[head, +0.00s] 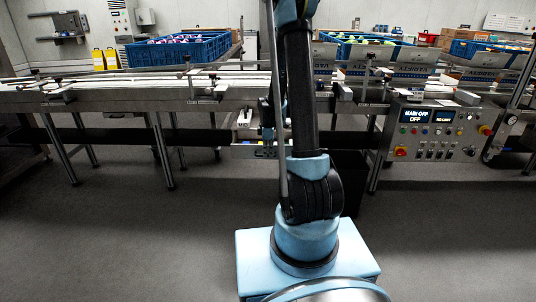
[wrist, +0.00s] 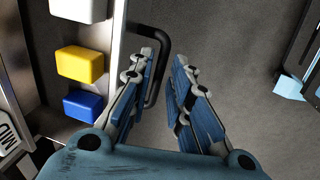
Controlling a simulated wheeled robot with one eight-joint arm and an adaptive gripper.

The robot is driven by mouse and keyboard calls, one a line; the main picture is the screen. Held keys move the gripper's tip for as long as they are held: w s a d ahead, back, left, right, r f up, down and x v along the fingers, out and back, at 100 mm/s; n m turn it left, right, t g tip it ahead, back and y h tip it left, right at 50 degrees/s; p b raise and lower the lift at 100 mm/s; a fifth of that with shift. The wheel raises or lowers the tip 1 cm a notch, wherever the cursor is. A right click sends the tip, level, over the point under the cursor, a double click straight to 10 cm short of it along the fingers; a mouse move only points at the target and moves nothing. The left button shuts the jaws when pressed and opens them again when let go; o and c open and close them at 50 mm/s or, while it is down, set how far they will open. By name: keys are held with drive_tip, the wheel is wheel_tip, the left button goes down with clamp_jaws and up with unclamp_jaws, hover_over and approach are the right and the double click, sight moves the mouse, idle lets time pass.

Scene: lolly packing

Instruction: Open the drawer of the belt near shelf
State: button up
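In the wrist view, the drawer (wrist: 113,62) is on the left, with a pale front edge and coloured blocks behind it. Its black U-shaped handle (wrist: 163,45) sticks out to the right. My gripper (wrist: 165,58) is open. The handle's outer bar shows between its fingers, with the left finger on the drawer side and the right finger outside. No grip on the bar shows, and I cannot tell if the fingertips reach past it. In the head view, my arm hides most of the drawer area under the belt (head: 215,94).
The drawer holds a white block (wrist: 78,8), a yellow block (wrist: 79,65) and a blue block (wrist: 82,105). A control panel (head: 437,130) is on the belt's right side. Blue crates (head: 178,52) stand behind the belt. The grey floor in front is clear.

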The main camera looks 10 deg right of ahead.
wheel_tip(320, 180, up, 10)
drive_tip(key=s, duration=0.2)
drive_tip(key=shift+a+r, duration=0.2)
idle(0.5)
drive_tip(key=s+d+r+m, duration=0.1)
drive_tip(key=s+r+m, duration=0.3)
drive_tip(key=s, duration=0.5)
drive_tip(key=s+d+r+m, duration=0.1)
drive_tip(key=s+r+m, duration=0.2)
drive_tip(key=s, duration=0.6)
drive_tip(key=s+f+m, duration=0.2)
drive_tip(key=s+m, duration=0.2)
drive_tip(key=s, duration=0.5)
drive_tip(key=s+f+m, duration=0.2)
drive_tip(key=s+m, duration=0.2)
drive_tip(key=s, duration=0.5)
drive_tip(key=shift+s+d+f+m, duration=0.2)
drive_tip(key=shift+s+m, duration=0.1)
drive_tip(key=shift+m, duration=0.1)
